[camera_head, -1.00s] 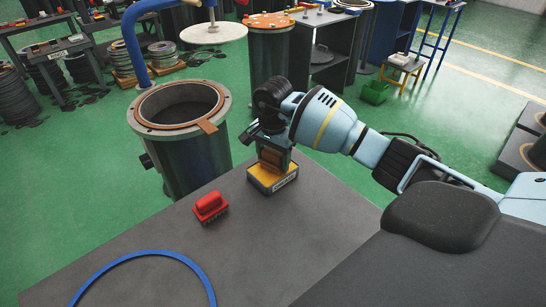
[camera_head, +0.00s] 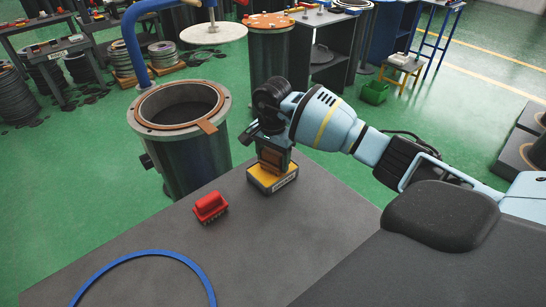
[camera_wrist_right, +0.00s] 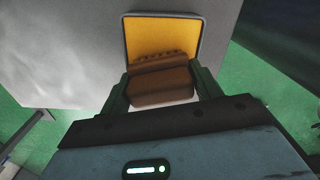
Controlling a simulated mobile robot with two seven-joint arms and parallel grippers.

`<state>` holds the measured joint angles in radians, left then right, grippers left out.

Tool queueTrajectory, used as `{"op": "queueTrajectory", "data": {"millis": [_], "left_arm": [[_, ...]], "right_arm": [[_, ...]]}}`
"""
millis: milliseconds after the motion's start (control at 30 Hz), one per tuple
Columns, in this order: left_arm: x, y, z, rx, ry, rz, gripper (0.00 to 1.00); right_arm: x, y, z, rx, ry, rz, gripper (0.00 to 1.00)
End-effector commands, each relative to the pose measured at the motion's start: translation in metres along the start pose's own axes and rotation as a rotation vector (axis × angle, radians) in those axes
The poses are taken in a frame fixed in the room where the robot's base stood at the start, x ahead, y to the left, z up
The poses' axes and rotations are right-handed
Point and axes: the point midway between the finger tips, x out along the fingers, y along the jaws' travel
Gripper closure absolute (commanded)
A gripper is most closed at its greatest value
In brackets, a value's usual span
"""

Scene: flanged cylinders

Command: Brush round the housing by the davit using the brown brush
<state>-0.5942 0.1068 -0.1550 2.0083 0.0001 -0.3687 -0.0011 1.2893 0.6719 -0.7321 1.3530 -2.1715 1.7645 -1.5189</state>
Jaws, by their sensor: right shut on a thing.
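The brown brush (camera_head: 270,157) stands over a yellow-topped block with a dark rim (camera_head: 272,180) near the table's far edge. My right gripper (camera_head: 271,150) is shut on the brush. In the right wrist view the brush (camera_wrist_right: 161,82) sits between the fingers of the right gripper (camera_wrist_right: 160,92), with the yellow pad (camera_wrist_right: 162,38) beyond it. The housing (camera_head: 186,150) is an open, dark flanged cylinder left of the gripper, with a brown ring and a tab at its rim. The blue davit (camera_head: 134,45) rises behind it, a pale round lid (camera_head: 219,33) hanging from it. My left gripper is not in view.
A red brush (camera_head: 210,207) lies on the grey table (camera_head: 285,235), left of the yellow pad. A blue ring (camera_head: 150,253) lies at the table's near left. Another flanged cylinder with a copper-coloured top (camera_head: 269,55) stands behind. The table's middle is clear.

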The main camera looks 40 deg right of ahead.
Motion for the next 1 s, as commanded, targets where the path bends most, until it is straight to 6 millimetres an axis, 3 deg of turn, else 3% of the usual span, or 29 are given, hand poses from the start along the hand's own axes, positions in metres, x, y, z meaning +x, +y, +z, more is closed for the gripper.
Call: {"op": "queueTrajectory", "data": {"millis": [500, 1000], "left_arm": [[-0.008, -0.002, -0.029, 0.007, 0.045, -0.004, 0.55], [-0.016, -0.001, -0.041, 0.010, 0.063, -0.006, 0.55]], "right_arm": [[-0.042, -0.001, -0.002, 0.002, 0.004, -0.009, 0.55], [-0.068, -0.001, -0.001, 0.002, 0.002, -0.007, 0.55]]}}
